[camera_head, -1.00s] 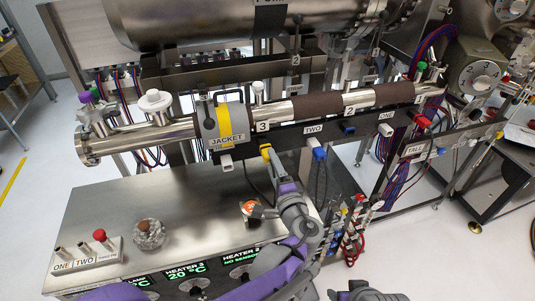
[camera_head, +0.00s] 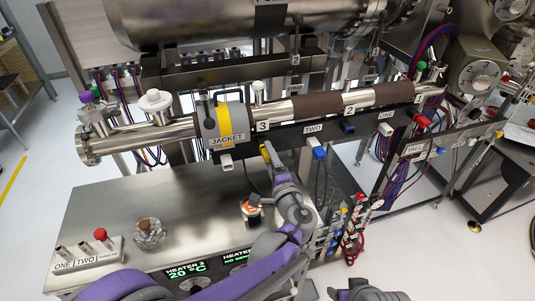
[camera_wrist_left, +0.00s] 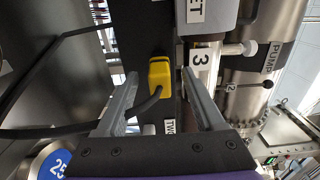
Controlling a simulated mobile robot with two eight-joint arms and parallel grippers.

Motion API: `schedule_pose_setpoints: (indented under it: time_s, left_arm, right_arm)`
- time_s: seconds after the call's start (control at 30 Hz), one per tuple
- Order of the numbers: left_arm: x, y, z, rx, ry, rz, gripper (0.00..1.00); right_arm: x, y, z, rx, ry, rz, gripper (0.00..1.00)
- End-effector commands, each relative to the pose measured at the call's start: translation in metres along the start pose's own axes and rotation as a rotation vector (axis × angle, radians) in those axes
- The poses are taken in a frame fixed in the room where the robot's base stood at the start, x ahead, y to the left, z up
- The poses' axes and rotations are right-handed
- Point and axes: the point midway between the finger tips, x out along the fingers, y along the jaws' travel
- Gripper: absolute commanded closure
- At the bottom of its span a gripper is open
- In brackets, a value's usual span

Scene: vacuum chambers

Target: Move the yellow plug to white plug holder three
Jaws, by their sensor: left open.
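The yellow plug (camera_head: 265,149) sits on the dark bar below the label 3, with a black cable running down from it. It also shows in the left wrist view (camera_wrist_left: 160,75). My left gripper (camera_wrist_left: 158,78) is open, with one finger on each side of the plug. A gap shows beside each finger, so it does not hold the plug. In the head view the left gripper comes up from below, close under the plug. White plugs sit on the bar under the jacket (camera_head: 226,160) and by the label ONE (camera_head: 386,129). I cannot make out a holder labelled three.
A blue plug (camera_head: 319,153) sits right of the yellow one, below the label TWO. The steel heater box (camera_head: 120,200) lies below, carrying a glass jar (camera_head: 149,233) and a small labelled rack (camera_head: 88,255). A steel tube with a grey jacket (camera_head: 222,125) runs above the bar.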

Motion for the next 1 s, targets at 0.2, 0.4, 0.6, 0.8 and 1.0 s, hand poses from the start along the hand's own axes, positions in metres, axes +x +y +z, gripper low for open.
schedule_pose_setpoints:
  time_s: [0.2,0.4,0.6,0.8,1.0]
  left_arm:
    - [0.0,-0.0001,-0.0001,0.0,0.0,0.0,0.3]
    - [0.0,-0.0002,-0.0001,0.0,0.0,0.0,0.3]
    - [0.0,-0.0001,-0.0001,0.0,0.0,0.0,0.3]
    - [0.0,-0.0001,-0.0001,0.0,0.0,0.0,0.64]
    - [0.0,-0.0001,-0.0001,0.0,0.0,0.0,1.0]
  right_arm:
    - [-0.0002,0.0,-0.0002,0.0,0.0,0.0,0.34]
    - [-0.0004,0.0,-0.0003,0.0,0.0,0.0,0.34]
    - [-0.0006,0.0,-0.0006,0.0,0.0,0.0,0.34]
    - [-0.0006,0.0,-0.0005,0.0,0.0,0.0,0.34]
    - [-0.0006,0.0,-0.0006,0.0,0.0,0.0,0.34]
